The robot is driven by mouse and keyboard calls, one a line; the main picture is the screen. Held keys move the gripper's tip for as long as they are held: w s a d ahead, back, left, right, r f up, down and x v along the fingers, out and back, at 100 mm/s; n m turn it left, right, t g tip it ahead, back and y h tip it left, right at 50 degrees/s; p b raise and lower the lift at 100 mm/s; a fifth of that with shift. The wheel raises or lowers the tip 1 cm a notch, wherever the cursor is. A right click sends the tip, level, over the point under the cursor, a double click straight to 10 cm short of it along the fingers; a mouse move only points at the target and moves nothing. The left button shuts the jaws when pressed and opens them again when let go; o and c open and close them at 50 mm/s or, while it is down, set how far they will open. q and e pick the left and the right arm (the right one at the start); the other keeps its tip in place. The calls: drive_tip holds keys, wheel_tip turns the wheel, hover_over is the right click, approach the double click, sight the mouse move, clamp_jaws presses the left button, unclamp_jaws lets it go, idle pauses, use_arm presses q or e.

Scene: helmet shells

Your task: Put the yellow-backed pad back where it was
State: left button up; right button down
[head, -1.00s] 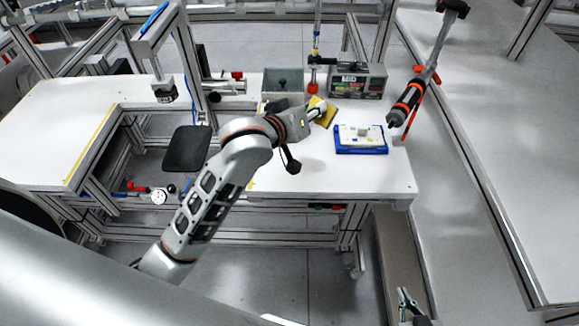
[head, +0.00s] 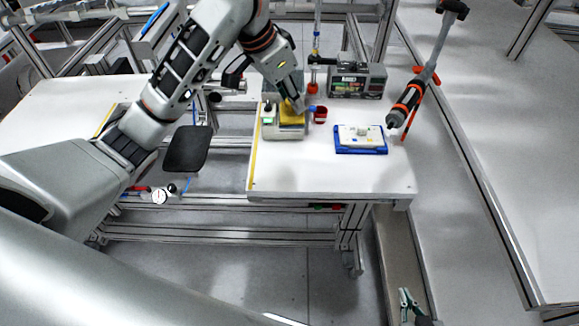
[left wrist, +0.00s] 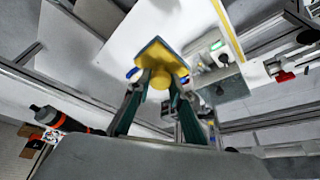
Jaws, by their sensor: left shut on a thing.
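The yellow-backed pad (head: 291,117) is at my left gripper (head: 297,104), over a pale fixture (head: 284,133) at the back left of the white table. In the left wrist view the pad (left wrist: 160,54) is a yellow square plate with a round yellow knob. My left gripper (left wrist: 158,88) is shut on the knob. I cannot tell whether the pad touches the fixture. My right gripper (head: 408,303) shows only small at the bottom edge, away from the table, and its opening is unclear.
A blue tray (head: 361,150) with a white block stands on the table. A red cup (head: 320,114) is beside the fixture. A grey box (head: 357,82) stands behind. A black and orange tool (head: 408,98) hangs at the right. The table front is clear.

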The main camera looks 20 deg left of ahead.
use_arm(q)
drive_tip(key=shift+a+r, duration=0.1)
drive_tip(key=shift+a, duration=0.15)
wheel_tip(320, 180, down, 20)
drive_tip(key=shift+r, duration=0.1)
drive_tip(key=o, duration=1)
drive_tip(key=shift+r, duration=0.15)
drive_tip(key=v, duration=1.1)
drive_tip(key=shift+a+r, duration=0.25)
drive_tip(key=shift+r, duration=0.1)
